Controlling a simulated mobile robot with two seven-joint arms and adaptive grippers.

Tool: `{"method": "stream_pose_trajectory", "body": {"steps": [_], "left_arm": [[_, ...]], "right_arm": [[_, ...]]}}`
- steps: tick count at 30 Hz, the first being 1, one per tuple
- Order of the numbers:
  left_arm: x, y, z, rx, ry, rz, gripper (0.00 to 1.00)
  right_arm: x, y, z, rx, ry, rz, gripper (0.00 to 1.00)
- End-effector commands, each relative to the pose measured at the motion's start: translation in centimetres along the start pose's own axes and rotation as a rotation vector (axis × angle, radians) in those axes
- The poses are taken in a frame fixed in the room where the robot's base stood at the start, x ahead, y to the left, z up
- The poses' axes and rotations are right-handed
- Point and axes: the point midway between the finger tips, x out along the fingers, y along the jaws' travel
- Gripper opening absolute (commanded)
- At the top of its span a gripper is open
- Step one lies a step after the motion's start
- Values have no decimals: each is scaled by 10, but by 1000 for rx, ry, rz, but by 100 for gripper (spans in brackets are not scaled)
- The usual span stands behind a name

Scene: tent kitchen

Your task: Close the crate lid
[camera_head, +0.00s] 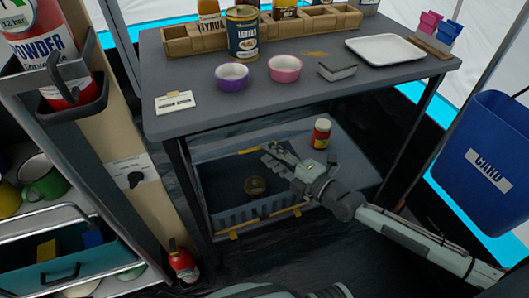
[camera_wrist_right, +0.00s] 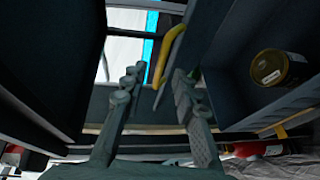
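The blue-grey crate (camera_head: 265,210) stands on the lower level under the table, with its inside exposed. A dark round can (camera_head: 256,187) lies inside it; the can also shows in the wrist view (camera_wrist_right: 278,68). I cannot clearly make out the lid's outline. A yellow handle (camera_wrist_right: 168,56) shows just beyond my right fingers. My right gripper (camera_head: 270,154) reaches over the crate's back right part. Its fingers are apart with an empty gap in the wrist view (camera_wrist_right: 155,92). My left gripper (camera_head: 334,291) is partly visible at the bottom edge; its fingers are unclear.
The table (camera_head: 300,110) overhangs the crate, and its legs flank the space. A red jar (camera_head: 322,132) stands on the lower shelf right of the crate. A red extinguisher (camera_head: 183,263) stands at front left. A blue bin (camera_head: 485,160) hangs at right.

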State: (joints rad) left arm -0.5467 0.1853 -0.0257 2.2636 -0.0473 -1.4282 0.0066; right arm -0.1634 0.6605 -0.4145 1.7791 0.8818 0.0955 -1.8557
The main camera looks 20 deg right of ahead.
Motion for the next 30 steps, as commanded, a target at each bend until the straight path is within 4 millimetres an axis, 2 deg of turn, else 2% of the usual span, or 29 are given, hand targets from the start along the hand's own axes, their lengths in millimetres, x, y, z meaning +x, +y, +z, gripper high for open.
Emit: {"method": "stream_pose_trajectory", "body": {"steps": [3, 6, 15, 22, 30], "left_arm": [[-3, -1, 0, 0, 1, -3, 70], [-8, -2, -1, 0, 3, -5, 70], [-9, -3, -1, 3, 5, -9, 70], [-8, -3, 0, 2, 2, -8, 70], [-8, -3, 0, 2, 2, -8, 70]], "right_arm": [[15, 0, 0, 1, -1, 2, 29], [22, 0, 0, 0, -1, 0, 29], [24, 0, 0, 0, 0, 0, 29], [24, 0, 0, 0, 0, 0, 1], [24, 0, 0, -1, 0, 0, 0]]}}
